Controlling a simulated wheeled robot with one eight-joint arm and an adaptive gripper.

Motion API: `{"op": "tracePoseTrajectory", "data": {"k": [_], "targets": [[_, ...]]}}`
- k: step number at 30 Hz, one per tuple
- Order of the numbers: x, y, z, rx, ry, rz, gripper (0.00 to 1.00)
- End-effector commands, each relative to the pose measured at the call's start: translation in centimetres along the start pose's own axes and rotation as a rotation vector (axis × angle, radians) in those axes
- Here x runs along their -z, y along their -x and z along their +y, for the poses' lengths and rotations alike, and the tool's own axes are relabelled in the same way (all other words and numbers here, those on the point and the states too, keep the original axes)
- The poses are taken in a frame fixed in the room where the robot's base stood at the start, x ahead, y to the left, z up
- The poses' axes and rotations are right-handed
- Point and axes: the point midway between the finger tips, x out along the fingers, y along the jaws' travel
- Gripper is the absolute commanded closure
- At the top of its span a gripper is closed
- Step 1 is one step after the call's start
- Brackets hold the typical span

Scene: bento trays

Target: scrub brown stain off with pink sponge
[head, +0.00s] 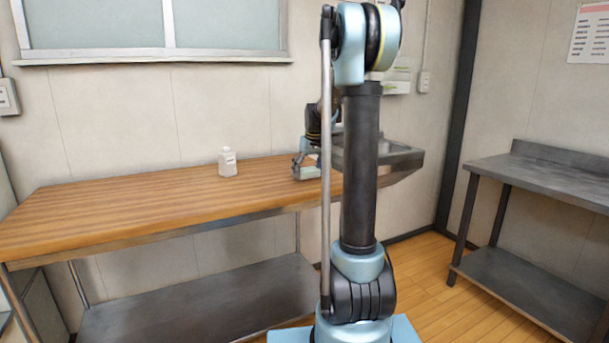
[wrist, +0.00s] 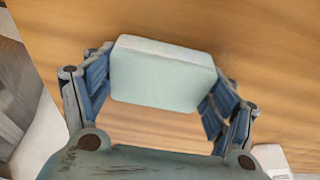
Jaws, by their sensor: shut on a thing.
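My gripper (wrist: 163,82) is shut on a pale mint-green, sponge-like block (wrist: 160,72), with a finger at each end of it. The block looks pale green, not pink. In the head view my gripper (head: 299,164) is low over the right part of the wooden table (head: 130,205), and the block (head: 309,172) shows at or just above the tabletop. I cannot tell whether it touches the wood. No brown stain shows in either view; my arm and the block hide part of the table.
A small white bottle (head: 228,162) stands on the table left of my gripper. A grey metal sink (head: 402,157) adjoins the table's right end, partly behind my arm. A grey metal bench (head: 545,178) stands at the right. The table's left half is clear.

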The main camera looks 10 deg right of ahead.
Motion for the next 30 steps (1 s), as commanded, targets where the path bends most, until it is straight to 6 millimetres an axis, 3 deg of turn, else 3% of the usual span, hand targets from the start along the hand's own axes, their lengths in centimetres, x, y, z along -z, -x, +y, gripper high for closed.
{"op": "tracePoseTrajectory", "data": {"k": [2,19,30], "targets": [[0.4,1.6,-0.2,0.001,0.002,0.0,0.52],[1.9,6.5,-0.7,0.003,0.006,0.0,0.52],[2.2,7.5,-0.7,0.003,0.007,0.0,0.52]]}}
